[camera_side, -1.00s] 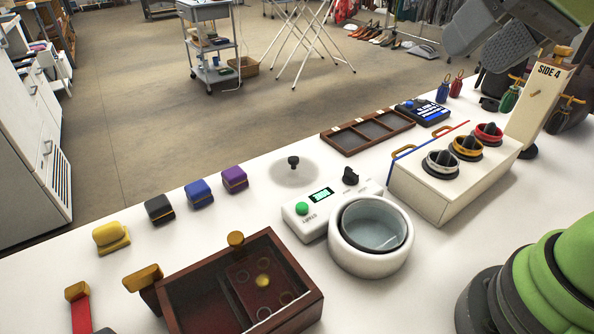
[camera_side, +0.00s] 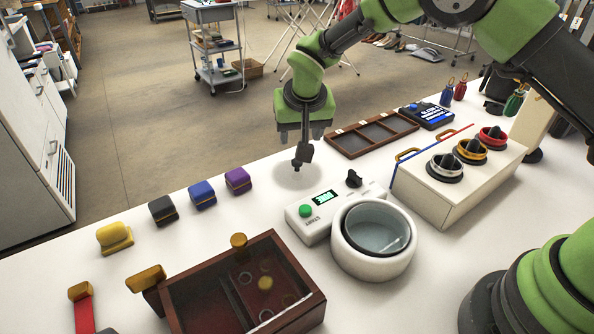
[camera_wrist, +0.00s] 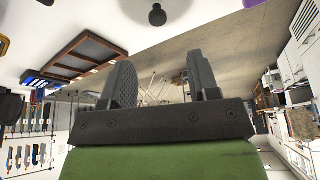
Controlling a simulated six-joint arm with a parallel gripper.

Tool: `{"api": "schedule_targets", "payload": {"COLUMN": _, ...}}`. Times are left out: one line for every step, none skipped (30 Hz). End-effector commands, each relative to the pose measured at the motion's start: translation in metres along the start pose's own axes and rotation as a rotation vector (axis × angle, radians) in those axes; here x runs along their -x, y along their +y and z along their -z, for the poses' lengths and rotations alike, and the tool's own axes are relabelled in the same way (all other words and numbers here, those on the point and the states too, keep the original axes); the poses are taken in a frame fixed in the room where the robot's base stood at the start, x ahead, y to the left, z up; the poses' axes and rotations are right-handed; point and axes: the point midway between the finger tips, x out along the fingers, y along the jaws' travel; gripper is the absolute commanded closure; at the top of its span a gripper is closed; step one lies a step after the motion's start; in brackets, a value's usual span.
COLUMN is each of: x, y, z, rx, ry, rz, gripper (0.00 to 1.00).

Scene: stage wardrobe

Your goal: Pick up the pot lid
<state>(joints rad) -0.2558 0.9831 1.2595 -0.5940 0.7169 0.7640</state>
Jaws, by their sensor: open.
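The pot lid (camera_side: 290,181) is a clear, faint disc lying flat on the white table behind the white timer box, with a black knob (camera_side: 296,164) standing up from it. The knob also shows in the wrist view (camera_wrist: 157,15), at the top centre, ahead of the fingertips and not between them. My gripper (camera_side: 301,139) hangs close above the lid, pointing down, with its fingers spread. In the wrist view the space between the fingers (camera_wrist: 162,68) is empty. The glass pot (camera_side: 375,231) sits in a white round holder in front.
A white timer box (camera_side: 318,211) and a three-dial box (camera_side: 441,199) stand near. A wooden tray (camera_side: 345,147) lies behind right. Purple (camera_side: 238,180), blue (camera_side: 202,194), black and yellow blocks line the left.

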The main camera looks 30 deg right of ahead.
Motion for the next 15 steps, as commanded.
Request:
{"api": "schedule_targets", "payload": {"x": -0.007, "y": -0.001, "z": -0.001, "rx": 0.002, "ry": -0.002, "rz": -0.003, "gripper": 0.45}}
{"api": "schedule_targets", "payload": {"x": -0.011, "y": 0.0, "z": -0.001, "rx": 0.002, "ry": -0.002, "rz": -0.004, "gripper": 0.45}}
{"api": "schedule_targets", "payload": {"x": -0.017, "y": 0.0, "z": -0.001, "rx": 0.001, "ry": -0.002, "rz": -0.004, "gripper": 0.45}}
{"api": "schedule_targets", "payload": {"x": -0.022, "y": 0.0, "z": -0.002, "rx": 0.001, "ry": -0.003, "rz": -0.005, "gripper": 0.45}}
{"api": "schedule_targets", "payload": {"x": -0.026, "y": 0.0, "z": -0.002, "rx": 0.001, "ry": -0.003, "rz": -0.004, "gripper": 0.45}}
{"api": "schedule_targets", "payload": {"x": -0.032, "y": 0.0, "z": -0.002, "rx": 0.001, "ry": -0.002, "rz": -0.004, "gripper": 0.45}}
{"api": "schedule_targets", "payload": {"x": -0.036, "y": 0.0, "z": -0.001, "rx": 0.001, "ry": -0.002, "rz": -0.003, "gripper": 0.45}}
{"api": "schedule_targets", "payload": {"x": -0.039, "y": 0.0, "z": -0.001, "rx": 0.001, "ry": -0.002, "rz": -0.003, "gripper": 0.45}}
{"api": "schedule_targets", "payload": {"x": -0.043, "y": 0.0, "z": -0.001, "rx": 0.001, "ry": -0.002, "rz": -0.003, "gripper": 0.45}}
{"api": "schedule_targets", "payload": {"x": -0.045, "y": 0.0, "z": -0.001, "rx": 0.001, "ry": -0.002, "rz": -0.002, "gripper": 0.45}}
{"api": "schedule_targets", "payload": {"x": -0.047, "y": 0.0, "z": -0.001, "rx": 0.001, "ry": -0.002, "rz": -0.002, "gripper": 0.45}}
{"api": "schedule_targets", "payload": {"x": -0.049, "y": 0.0, "z": -0.001, "rx": 0.0, "ry": -0.002, "rz": -0.002, "gripper": 0.45}}
{"api": "schedule_targets", "payload": {"x": -0.051, "y": 0.0, "z": -0.002, "rx": 0.0, "ry": -0.002, "rz": -0.002, "gripper": 0.45}}
{"api": "schedule_targets", "payload": {"x": -0.054, "y": 0.0, "z": -0.002, "rx": 0.0, "ry": -0.002, "rz": -0.003, "gripper": 0.45}}
{"api": "schedule_targets", "payload": {"x": -0.058, "y": 0.001, "z": -0.002, "rx": 0.0, "ry": -0.003, "rz": -0.003, "gripper": 0.45}}
